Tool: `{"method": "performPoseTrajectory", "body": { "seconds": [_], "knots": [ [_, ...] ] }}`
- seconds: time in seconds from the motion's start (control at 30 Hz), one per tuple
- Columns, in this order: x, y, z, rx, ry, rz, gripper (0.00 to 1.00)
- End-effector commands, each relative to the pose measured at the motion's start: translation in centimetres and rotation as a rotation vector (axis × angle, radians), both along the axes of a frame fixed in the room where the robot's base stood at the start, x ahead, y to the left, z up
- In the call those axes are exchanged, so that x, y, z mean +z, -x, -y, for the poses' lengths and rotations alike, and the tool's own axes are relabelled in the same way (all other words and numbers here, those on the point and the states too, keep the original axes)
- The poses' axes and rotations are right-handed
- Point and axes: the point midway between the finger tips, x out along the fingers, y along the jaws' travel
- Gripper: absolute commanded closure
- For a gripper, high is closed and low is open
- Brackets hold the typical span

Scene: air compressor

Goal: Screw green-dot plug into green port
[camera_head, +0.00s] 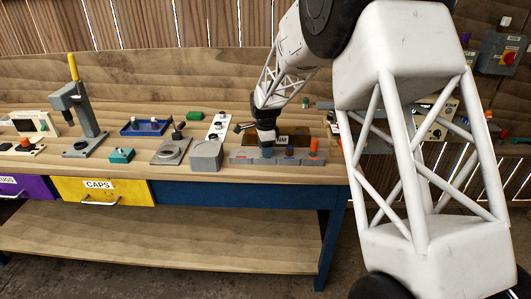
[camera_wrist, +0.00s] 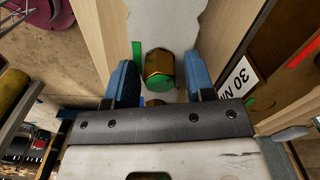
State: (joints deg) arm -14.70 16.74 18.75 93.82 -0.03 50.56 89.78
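In the wrist view a brass plug (camera_wrist: 160,66) with a green end face stands on a light grey strip, beside a green mark (camera_wrist: 137,55). My gripper (camera_wrist: 160,82) has its two blue fingers on either side of the plug, with a visible gap at each side. It is open and not touching the plug as far as I can see. In the head view my gripper (camera_head: 266,151) is down at the grey rack (camera_head: 240,157) on the bench; the plug is hidden there. I cannot make out the green port in either view.
An orange-topped piece (camera_head: 313,146) stands at the rack's right end. A grey block (camera_head: 206,155) is just left of the rack. A brown board with a "30 NM" label (camera_wrist: 234,76) lies close on the right. A blue tray (camera_head: 144,128) is farther left.

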Motion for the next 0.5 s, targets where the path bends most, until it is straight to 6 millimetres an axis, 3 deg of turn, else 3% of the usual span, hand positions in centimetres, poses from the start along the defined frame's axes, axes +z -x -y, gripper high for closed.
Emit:
{"method": "performPoseTrajectory", "body": {
  "seconds": [0.03,0.3,0.5],
  "knots": [
    [0.0,0.0,0.0,0.0,0.0,0.0,0.58],
    [0.02,-0.01,0.0,0.0,0.0,0.0,0.98],
    [0.03,-0.01,0.0,0.0,0.0,0.0,0.98]
  ]
}}
